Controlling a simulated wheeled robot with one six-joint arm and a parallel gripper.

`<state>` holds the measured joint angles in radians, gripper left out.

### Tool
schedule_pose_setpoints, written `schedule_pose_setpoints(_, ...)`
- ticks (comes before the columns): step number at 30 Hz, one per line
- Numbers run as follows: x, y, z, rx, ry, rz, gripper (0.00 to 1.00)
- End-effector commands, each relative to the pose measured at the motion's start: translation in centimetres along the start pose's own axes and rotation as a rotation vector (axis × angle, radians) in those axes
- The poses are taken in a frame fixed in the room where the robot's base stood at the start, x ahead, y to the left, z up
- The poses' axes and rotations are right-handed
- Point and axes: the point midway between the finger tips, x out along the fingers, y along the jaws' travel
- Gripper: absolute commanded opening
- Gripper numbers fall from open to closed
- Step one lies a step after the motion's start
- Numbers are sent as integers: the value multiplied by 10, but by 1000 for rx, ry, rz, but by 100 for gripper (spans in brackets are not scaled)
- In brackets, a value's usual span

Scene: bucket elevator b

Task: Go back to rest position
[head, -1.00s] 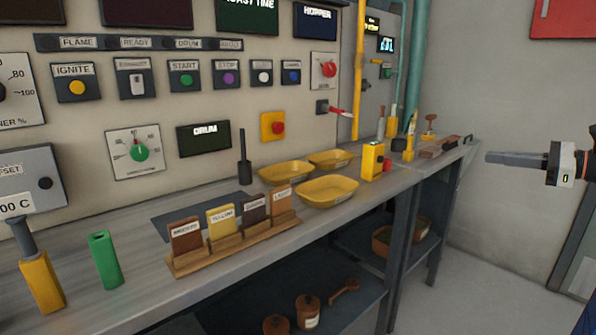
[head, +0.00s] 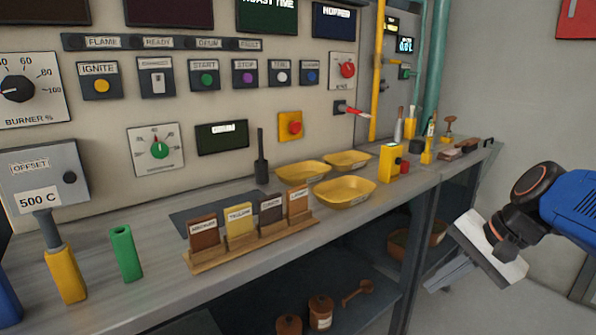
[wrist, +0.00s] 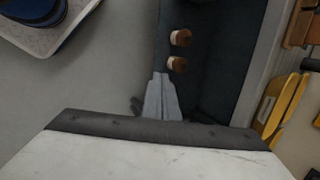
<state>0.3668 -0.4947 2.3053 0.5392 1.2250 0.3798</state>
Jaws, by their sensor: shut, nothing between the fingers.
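My gripper (head: 440,278) is at the right of the head view, in front of the bench's front edge and angled down to the left. Its two grey fingers are together with nothing between them. They also show in the wrist view (wrist: 163,98), pointing toward the lower shelf and apart from everything. A blue arm link of mine comes in from the right edge.
The grey bench (head: 150,290) carries a wooden card rack (head: 250,247), yellow trays (head: 345,191), a green holder (head: 125,252) and a yellow box (head: 390,161). Brown jars (head: 320,311) stand on the lower shelf. Floor right of the bench looks clear.

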Motion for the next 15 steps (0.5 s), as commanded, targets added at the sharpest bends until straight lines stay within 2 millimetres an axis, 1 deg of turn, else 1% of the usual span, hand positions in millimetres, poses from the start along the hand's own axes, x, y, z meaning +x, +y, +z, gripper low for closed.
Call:
schedule_pose_setpoints(1,6,11,12,-89,24,35,0)
schedule_pose_setpoints(3,12,27,21,-214,61,86,0)
schedule_pose_setpoints(7,22,56,34,-450,128,172,0)
schedule_pose_setpoints(12,29,86,41,-738,207,267,0)
schedule_pose_setpoints(15,31,96,42,-864,240,306,0)
